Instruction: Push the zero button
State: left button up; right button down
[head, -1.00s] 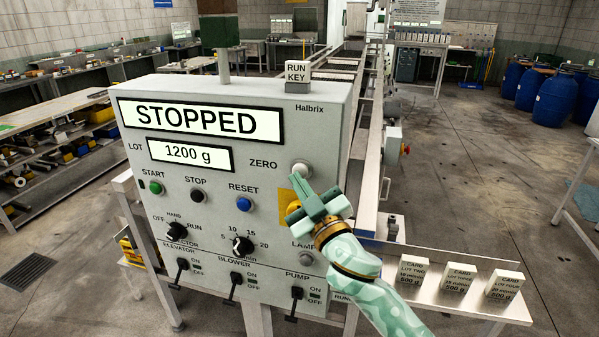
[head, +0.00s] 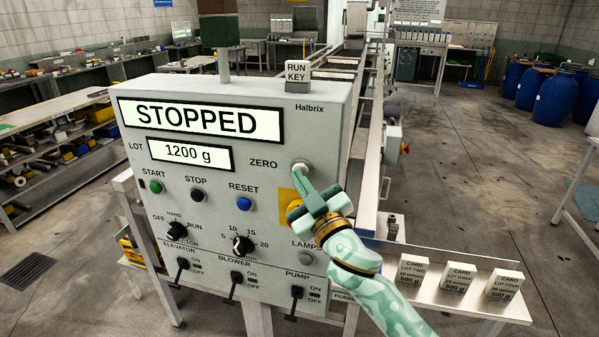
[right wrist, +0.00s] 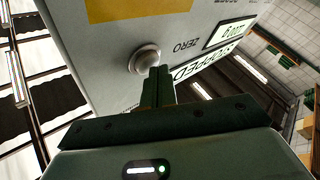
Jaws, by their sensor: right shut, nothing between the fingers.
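The zero button (head: 301,165) is a round whitish knob in a grey collar on the grey control panel (head: 262,216), right of the word ZERO. It also shows in the right wrist view (right wrist: 146,55). My right gripper (head: 304,176) is shut and empty. Its fingertips overlap the lower part of the button in the head view. In the right wrist view the shut fingers (right wrist: 159,72) end right beside the button's lower right edge. I cannot tell whether they touch it. The display (head: 200,118) reads STOPPED and the lot display (head: 190,154) reads 1200 g. My left gripper is out of view.
A yellow plate with a rounded knob (head: 287,198) is partly hidden behind my right gripper. The blue reset button (head: 245,204) is to the left. A run key block (head: 298,72) stands on top. Cards (head: 457,278) stand on a shelf at right.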

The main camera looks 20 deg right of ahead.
jog(key=shift+w+d, duration=0.15)
jog(key=shift+w, duration=0.05)
dwell(0.5)
jog(key=shift+s+a, duration=0.55)
jog(key=shift+s, duration=0.25)
jog(key=shift+s+a+p, duration=0.35)
jog(key=shift+s+a, duration=0.35)
jog(key=shift+s, duration=0.35)
jog(key=shift+s+a+p, duration=0.3)
jog(key=shift+s+a, duration=0.4)
jog(key=shift+s, duration=0.3)
